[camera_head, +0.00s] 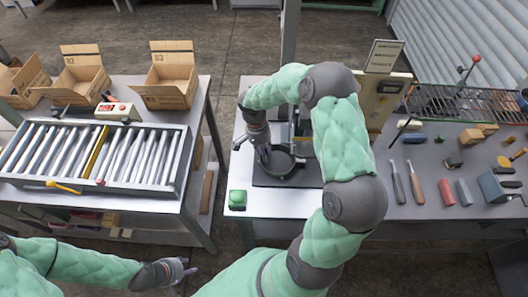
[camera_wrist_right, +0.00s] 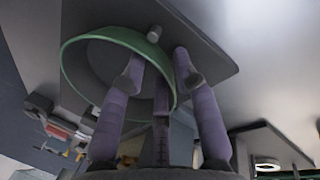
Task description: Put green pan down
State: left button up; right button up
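The green pan (camera_head: 277,165) is at the dark plate (camera_head: 262,181) on the left part of the right-hand workbench. In the right wrist view the pan (camera_wrist_right: 75,72) shows as a dark round bowl with a green rim, close against a dark plate. My right gripper (camera_head: 262,150) is at the pan's left side, pointing down. Its fingers (camera_wrist_right: 160,70) overlap the pan's rim in the wrist view; I cannot tell whether they grip it. The pan's handle is hidden. My left gripper (camera_head: 186,270) is low in front, away from the benches, and its finger opening is unclear.
A small green object (camera_head: 237,199) sits at the bench's front-left corner. Several tools, including a red-handled one (camera_head: 447,192), lie to the right. A roller table (camera_head: 85,192) with open cardboard boxes (camera_head: 172,78) stands left, across a floor gap. A signed panel (camera_head: 384,56) rises behind.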

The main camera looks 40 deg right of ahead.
jog(key=p+v, duration=0.1)
jog(key=v, duration=1.1)
jog(key=shift+r, duration=0.1)
